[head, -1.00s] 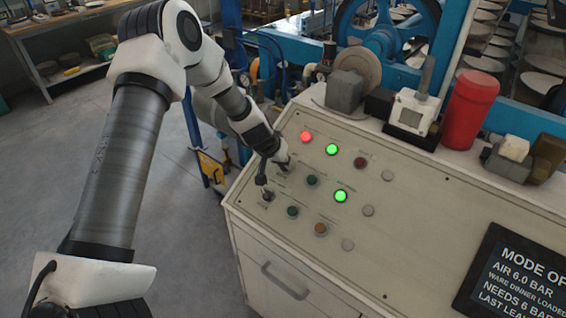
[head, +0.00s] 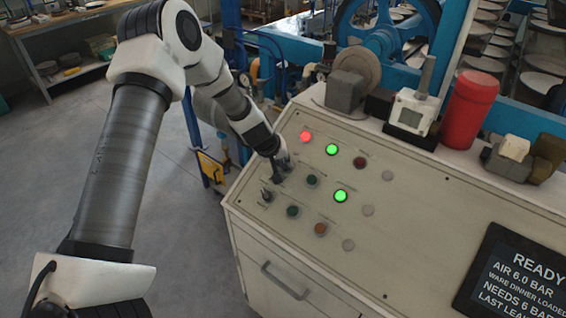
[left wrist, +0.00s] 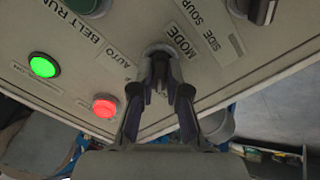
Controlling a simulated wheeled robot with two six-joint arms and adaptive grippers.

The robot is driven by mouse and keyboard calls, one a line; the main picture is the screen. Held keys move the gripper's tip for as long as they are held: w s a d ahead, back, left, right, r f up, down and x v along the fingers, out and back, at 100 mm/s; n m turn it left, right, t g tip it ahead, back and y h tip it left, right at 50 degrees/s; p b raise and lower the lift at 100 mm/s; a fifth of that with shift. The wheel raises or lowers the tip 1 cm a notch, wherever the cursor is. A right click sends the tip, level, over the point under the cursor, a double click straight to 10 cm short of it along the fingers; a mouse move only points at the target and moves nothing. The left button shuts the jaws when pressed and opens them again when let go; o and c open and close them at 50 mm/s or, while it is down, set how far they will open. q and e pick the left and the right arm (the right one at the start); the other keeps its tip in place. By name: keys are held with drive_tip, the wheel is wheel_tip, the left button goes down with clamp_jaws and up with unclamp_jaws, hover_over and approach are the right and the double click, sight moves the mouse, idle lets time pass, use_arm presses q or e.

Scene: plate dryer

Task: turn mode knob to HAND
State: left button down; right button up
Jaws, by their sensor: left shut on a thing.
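The mode knob (left wrist: 159,50) sits on the sloped panel, beside the printed words MODE and AUTO in the left wrist view. My left gripper (left wrist: 160,85) is shut on it, one finger on each side. In the head view my left gripper (head: 279,174) is down at the upper left of the panel and mostly hides the knob. The knob's pointer direction and a HAND marking cannot be made out. My right gripper is in neither view.
A second black selector knob (head: 267,196) is close to the gripper. A lit red lamp (head: 305,137) and lit green lamps (head: 332,149) are nearby. The display (head: 518,275) reads READY. A red cylinder (head: 470,105) and small devices stand along the panel's back edge.

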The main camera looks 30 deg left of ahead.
use_arm(q)
drive_tip(key=shift+f, duration=0.1)
drive_tip(key=c, duration=1.2)
unclamp_jaws()
drive_tip(key=shift+o, duration=0.2)
drive_tip(key=shift+w, duration=0.1)
drive_tip(key=shift+s+r, duration=0.3)
drive_tip(key=shift+r, duration=0.15)
drive_tip(key=s+a, duration=0.1)
drive_tip(key=s, duration=1.1)
